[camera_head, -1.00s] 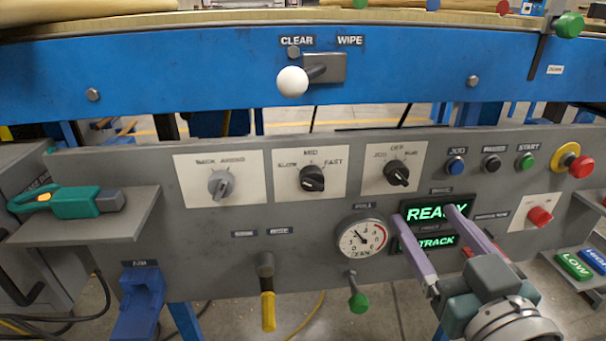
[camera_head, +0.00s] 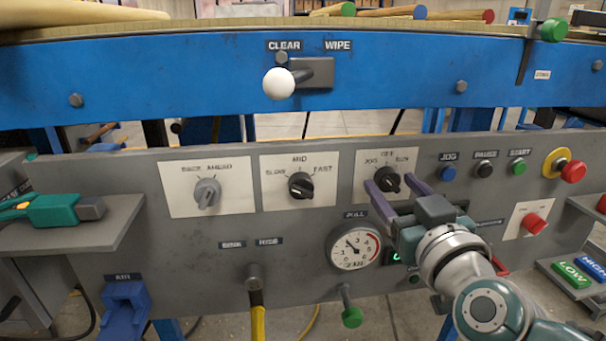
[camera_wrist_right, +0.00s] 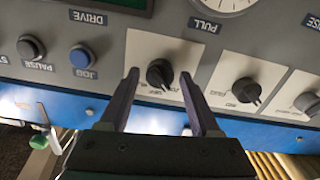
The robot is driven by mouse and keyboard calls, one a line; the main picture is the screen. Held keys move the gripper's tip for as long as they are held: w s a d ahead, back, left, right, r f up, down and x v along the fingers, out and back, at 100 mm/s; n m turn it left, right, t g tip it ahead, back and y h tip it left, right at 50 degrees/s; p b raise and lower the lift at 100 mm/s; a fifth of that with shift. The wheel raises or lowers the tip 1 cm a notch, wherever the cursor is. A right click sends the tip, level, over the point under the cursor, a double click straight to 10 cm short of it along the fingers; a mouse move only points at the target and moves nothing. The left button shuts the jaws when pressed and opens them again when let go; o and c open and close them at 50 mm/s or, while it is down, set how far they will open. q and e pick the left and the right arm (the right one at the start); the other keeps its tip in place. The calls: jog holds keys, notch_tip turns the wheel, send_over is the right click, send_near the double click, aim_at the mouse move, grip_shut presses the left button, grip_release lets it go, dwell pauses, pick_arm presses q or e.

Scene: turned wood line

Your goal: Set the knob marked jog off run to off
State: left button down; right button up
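The jog/off/run knob (camera_head: 388,180) is black, on a white plate marked JOG at left, OFF at top and RUN at right. Its grip bar looks slanted; I cannot tell which mark it points to. My right gripper (camera_head: 397,186) is open, with its two purple fingers reaching up to either side of the knob. In the right wrist view the knob (camera_wrist_right: 160,73) shows upside down between the dark fingertips of the right gripper (camera_wrist_right: 159,74), with gaps on both sides. My left gripper is out of view.
JOG (camera_head: 448,173), PAUSE and START buttons and a red emergency stop (camera_head: 572,171) are to the right. A pressure gauge (camera_head: 354,248) is below, and a white-balled lever (camera_head: 279,83) above.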

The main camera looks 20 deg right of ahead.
grip_shut()
dwell(0.5)
jog(key=shift+m, duration=0.4)
jog(key=m, duration=0.2)
jog(key=shift+m, duration=0.3)
jog(key=m, duration=0.5)
jog(key=shift+m, duration=0.3)
